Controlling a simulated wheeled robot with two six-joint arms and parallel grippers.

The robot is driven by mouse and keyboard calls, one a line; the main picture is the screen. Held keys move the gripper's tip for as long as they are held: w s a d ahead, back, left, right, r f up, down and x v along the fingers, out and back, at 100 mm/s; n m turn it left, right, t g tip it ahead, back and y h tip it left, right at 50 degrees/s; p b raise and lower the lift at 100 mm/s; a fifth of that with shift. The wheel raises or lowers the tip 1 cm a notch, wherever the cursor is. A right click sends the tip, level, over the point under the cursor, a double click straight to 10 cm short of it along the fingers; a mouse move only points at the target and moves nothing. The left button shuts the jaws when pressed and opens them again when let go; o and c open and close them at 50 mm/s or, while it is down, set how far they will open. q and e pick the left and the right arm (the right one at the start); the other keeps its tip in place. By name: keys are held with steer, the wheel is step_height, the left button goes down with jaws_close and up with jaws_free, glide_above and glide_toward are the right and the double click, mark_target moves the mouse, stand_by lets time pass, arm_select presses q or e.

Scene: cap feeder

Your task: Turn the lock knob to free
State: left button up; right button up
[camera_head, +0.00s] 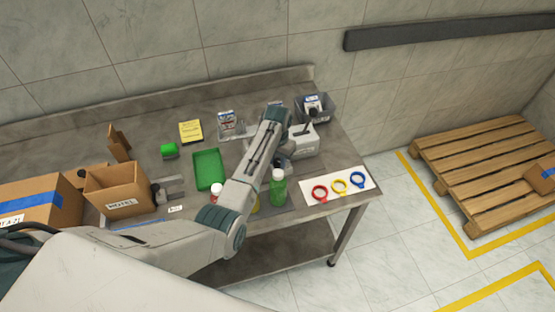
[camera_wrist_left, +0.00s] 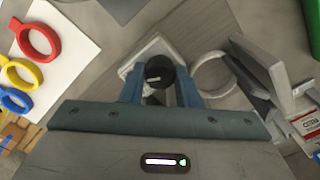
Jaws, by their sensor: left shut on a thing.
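The lock knob (camera_wrist_left: 157,76) is a dark round knob with a pale pointer mark, on a white base (camera_wrist_left: 133,66) in the left wrist view. My left gripper (camera_wrist_left: 160,84) is shut on the knob, one blue finger on each side. In the head view the left gripper (camera_head: 283,162) is low beside the white feeder (camera_head: 303,142), partly behind my arm. The knob cannot be made out there. My right gripper is not in view.
A green bottle (camera_head: 278,187) stands close to my left gripper. Red, yellow and blue rings (camera_head: 339,186) lie on a white sheet at the right table edge. A green tray (camera_head: 195,171), an open carton (camera_head: 88,197) and a dark bin (camera_head: 331,108) are also on the table.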

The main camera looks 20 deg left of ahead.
mark_target(278, 162)
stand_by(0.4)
arm_select(q)
steer(key=o, duration=1)
steer(key=shift+c, duration=0.2)
steer(key=shift+r, duration=0.25)
step_height(278, 162, up, 10)
steer(key=b, duration=0.3)
steer(key=shift+r+b, duration=0.2)
steer(key=shift+b, duration=0.1)
